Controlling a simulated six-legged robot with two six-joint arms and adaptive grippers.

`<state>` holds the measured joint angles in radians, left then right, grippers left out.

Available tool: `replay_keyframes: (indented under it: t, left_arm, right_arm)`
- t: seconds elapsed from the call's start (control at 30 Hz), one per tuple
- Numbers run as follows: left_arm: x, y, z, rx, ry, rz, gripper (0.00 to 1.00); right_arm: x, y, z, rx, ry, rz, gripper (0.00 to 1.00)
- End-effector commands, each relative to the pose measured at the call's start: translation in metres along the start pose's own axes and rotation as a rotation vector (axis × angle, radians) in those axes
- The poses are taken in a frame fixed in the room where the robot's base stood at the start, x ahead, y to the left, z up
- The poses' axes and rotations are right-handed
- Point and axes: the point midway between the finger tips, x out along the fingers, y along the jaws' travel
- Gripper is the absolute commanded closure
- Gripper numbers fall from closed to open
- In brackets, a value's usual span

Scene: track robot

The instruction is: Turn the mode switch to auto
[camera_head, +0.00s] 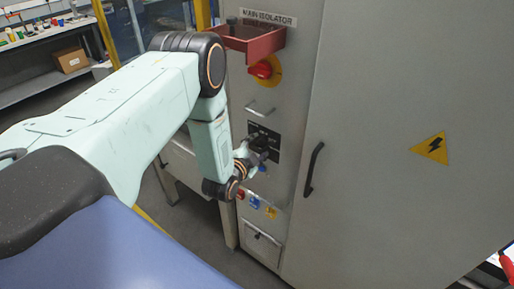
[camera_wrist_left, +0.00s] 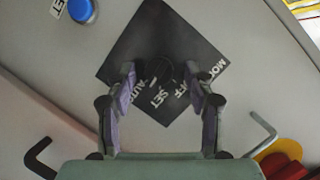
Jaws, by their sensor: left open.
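The mode switch is a dark knob (camera_wrist_left: 162,72) on a black square plate (camera_wrist_left: 150,35) with white lettering, including AUTO, SET and MODE. In the head view the plate (camera_head: 266,133) is on the grey cabinet front, partly covered by my left gripper (camera_head: 257,151). In the left wrist view my left gripper (camera_wrist_left: 161,76) is open, with one finger on each side of the knob. I cannot tell whether the fingers touch it. Which label the knob points to is hard to make out. My right gripper is not in view.
The red main isolator knob (camera_head: 264,70) and a red tray (camera_head: 252,40) are above the plate. A small handle (camera_head: 260,108) sits between. A blue button (camera_wrist_left: 81,10) is near the plate. A black door handle (camera_head: 314,170) is to the right.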

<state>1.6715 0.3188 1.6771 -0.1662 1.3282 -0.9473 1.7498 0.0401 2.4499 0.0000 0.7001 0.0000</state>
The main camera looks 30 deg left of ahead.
Motion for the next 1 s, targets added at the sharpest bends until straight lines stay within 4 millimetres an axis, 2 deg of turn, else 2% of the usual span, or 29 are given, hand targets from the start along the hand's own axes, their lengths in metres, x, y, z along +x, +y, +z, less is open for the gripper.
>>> replay_keyframes:
  t: [0.07,0.7,0.87,1.0]
  left_arm:
    - [-0.0002,0.0003,0.0002,0.000,0.000,0.000,0.47]
    - [-0.0008,0.0009,0.0005,0.000,-0.001,0.002,1.00]
    - [-0.0009,0.0021,0.0010,0.032,-0.003,-0.008,1.00]
    - [-0.0009,0.0042,0.0014,0.138,-0.009,-0.043,1.00]
  right_arm:
    - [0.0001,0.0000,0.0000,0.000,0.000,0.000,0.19]
    - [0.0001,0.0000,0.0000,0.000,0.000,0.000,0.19]
    - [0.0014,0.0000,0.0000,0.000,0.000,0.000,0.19]
    - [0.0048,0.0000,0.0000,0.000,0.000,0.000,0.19]
